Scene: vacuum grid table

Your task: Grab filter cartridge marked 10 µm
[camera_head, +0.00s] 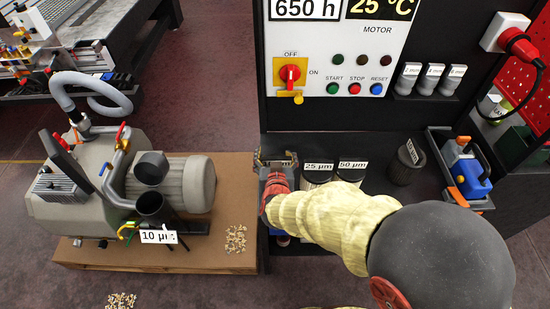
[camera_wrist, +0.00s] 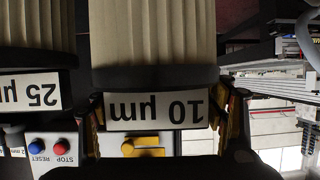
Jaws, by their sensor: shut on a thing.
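The filter cartridge marked 10 µm (camera_wrist: 153,45) fills the middle of the wrist view, with pale pleats, a dark end band and an upside-down white label. My gripper (camera_wrist: 160,118) is shut on it, with a finger at each side of the label. In the head view my gripper (camera_head: 276,162) is at the left end of the dark shelf, and the held cartridge is mostly hidden there. The 25 µm cartridge (camera_wrist: 35,35) stands close beside the held one. In the head view the 25 µm cartridge (camera_head: 318,175) and 50 µm cartridge (camera_head: 351,174) stand to the right of my gripper.
A pump (camera_head: 110,185) with an open dark housing (camera_head: 152,208) and a 10 µm sign (camera_head: 158,237) stands on a wooden base at left. The control panel (camera_head: 340,50) rises behind.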

